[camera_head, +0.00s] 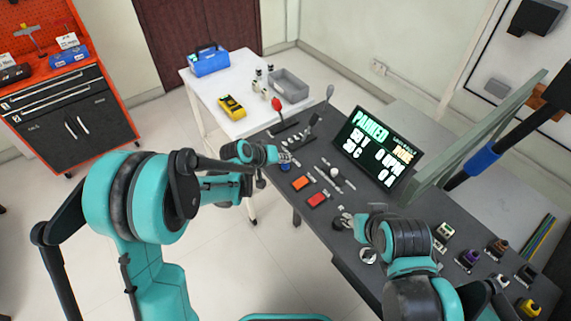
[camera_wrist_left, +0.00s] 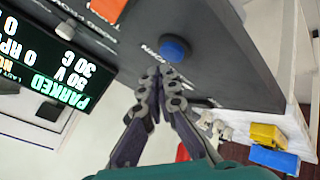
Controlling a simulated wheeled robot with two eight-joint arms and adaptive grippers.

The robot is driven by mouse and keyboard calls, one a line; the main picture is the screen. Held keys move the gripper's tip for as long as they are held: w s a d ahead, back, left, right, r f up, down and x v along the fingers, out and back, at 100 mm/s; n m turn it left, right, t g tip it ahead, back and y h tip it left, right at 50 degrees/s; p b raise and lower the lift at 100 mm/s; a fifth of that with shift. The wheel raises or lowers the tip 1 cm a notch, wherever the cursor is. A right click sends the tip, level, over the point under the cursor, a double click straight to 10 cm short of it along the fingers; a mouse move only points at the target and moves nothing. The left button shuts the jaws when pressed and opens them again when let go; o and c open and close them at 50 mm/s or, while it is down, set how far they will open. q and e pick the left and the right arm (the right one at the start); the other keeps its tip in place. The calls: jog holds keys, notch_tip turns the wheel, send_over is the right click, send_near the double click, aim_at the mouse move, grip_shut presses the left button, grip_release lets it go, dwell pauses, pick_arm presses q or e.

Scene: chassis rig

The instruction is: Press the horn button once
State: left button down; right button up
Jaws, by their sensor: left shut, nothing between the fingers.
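The horn button is a round blue button (camera_wrist_left: 175,49) on the dark console top, near its edge, with a small white label beside it that seems to read HORN. It also shows in the head view (camera_head: 285,167), partly hidden by my left gripper. My left gripper (camera_wrist_left: 162,72) is shut and empty. Its fingertips are close to the button in the wrist view, with a small gap in the picture; I cannot tell their height above it. My right gripper (camera_head: 345,219) is over the middle of the console, and its fingers are too small to read.
An orange button (camera_head: 301,183) and a red button (camera_head: 317,200) lie near the blue one. Levers, a PARKED display (camera_head: 374,146) and several connectors share the console (camera_head: 345,262). A white table (camera_head: 212,87) with a blue toolbox (camera_head: 208,60) stands beyond.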

aim_at(284, 167)
pick_arm(q)
jog(key=shift+r, duration=0.1)
notch_tip(284, 167, up, 5)
jog(key=p, duration=0.3)
dwell(0.4)
dwell(0.6)
jog(key=s+a+r+y, duration=0.2)
jog(key=s+a+r, duration=0.3)
jog(key=s, duration=0.2)
jog(key=s+a+r+y, duration=0.1)
jog(key=s+a+r, duration=0.35)
jog(key=s, duration=0.25)
jog(key=s+a+y, duration=0.1)
jog(key=s+a, duration=0.3)
jog(key=s, duration=0.3)
jog(key=s+a+y, duration=0.2)
jog(key=s+a, duration=0.1)
jog(key=s, duration=0.3)
jog(key=shift+s+a+f+m, duration=0.3)
jog(key=shift+s+a+f, duration=0.05)
jog(key=shift+f, duration=0.05)
